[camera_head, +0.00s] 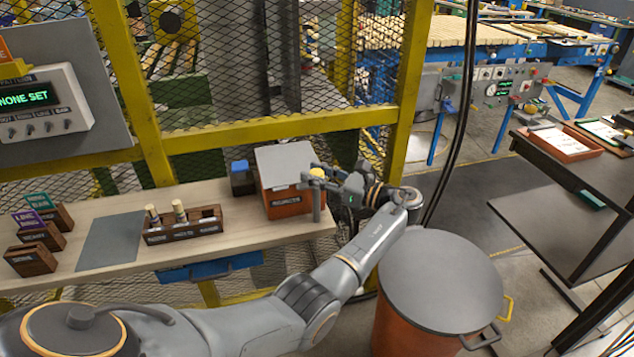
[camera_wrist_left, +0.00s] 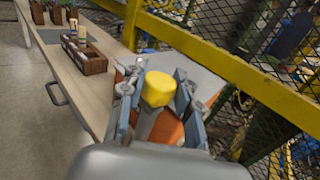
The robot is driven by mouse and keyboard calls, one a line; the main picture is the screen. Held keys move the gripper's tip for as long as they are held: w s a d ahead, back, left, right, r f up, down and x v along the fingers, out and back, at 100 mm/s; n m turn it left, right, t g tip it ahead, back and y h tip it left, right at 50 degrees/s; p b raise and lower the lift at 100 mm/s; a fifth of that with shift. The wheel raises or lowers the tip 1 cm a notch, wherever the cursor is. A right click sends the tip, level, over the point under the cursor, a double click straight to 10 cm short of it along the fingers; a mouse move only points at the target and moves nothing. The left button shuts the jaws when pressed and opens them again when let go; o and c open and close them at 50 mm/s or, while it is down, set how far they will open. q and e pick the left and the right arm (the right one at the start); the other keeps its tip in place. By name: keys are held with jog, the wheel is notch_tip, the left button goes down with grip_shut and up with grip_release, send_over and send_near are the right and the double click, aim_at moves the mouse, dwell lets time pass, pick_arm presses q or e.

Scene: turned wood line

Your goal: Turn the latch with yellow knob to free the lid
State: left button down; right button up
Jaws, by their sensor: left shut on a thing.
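The yellow knob (camera_head: 317,172) tops a grey latch post at the right side of an orange-brown box with a grey lid (camera_head: 285,160). The lid lies closed on the box, which stands at the right end of the wooden bench. My left gripper (camera_head: 316,178) reaches in from the right and is shut on the knob. In the left wrist view the yellow knob (camera_wrist_left: 158,88) sits between the two fingers of the left gripper (camera_wrist_left: 157,95), with the grey latch bar below it. The box's lower part is partly hidden there by the fingers. My right gripper is not in view.
A wooden tray (camera_head: 183,229) with upright pegs stands left of the box, beside a grey mat (camera_head: 110,240). A small blue-topped block (camera_head: 242,178) is next to the box. A yellow-framed mesh fence (camera_head: 270,131) runs behind the bench. A large lidded drum (camera_head: 440,280) stands in front at right.

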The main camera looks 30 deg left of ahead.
pick_arm(q)
jog(key=shift+g, duration=0.3)
jog(key=shift+n, duration=0.3)
jog(key=c, duration=0.9)
grip_release()
jog(key=shift+c, duration=0.2)
jog(key=w+d, duration=0.1)
jog(key=d, duration=1.1)
jog(key=shift+a, duration=0.1)
